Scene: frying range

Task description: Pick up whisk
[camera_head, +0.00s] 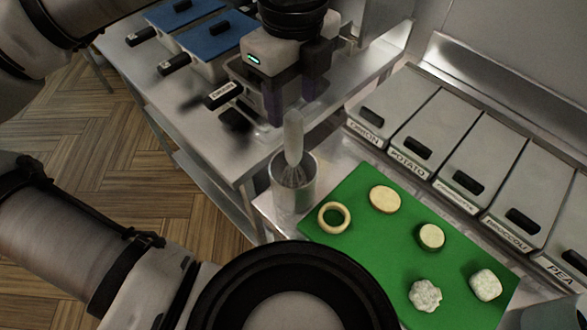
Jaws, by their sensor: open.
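The whisk (293,145) stands handle up in a metal cup (281,190), its pale handle rising above the rim and its wires partly hidden inside. The cup is at the left edge of the green board. My gripper (287,112) is above and slightly behind the whisk in the picture, with its dark fingers pointing down. It is open and empty. The fingertips are close to the top of the handle, but I cannot tell the exact gap between them.
The green board (375,240) holds an onion ring (334,217) and several other food pieces. Lidded labelled bins (463,160) line the right. Blue-lidded containers (215,42) stand at the upper left. My arm covers the lower left and bottom middle.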

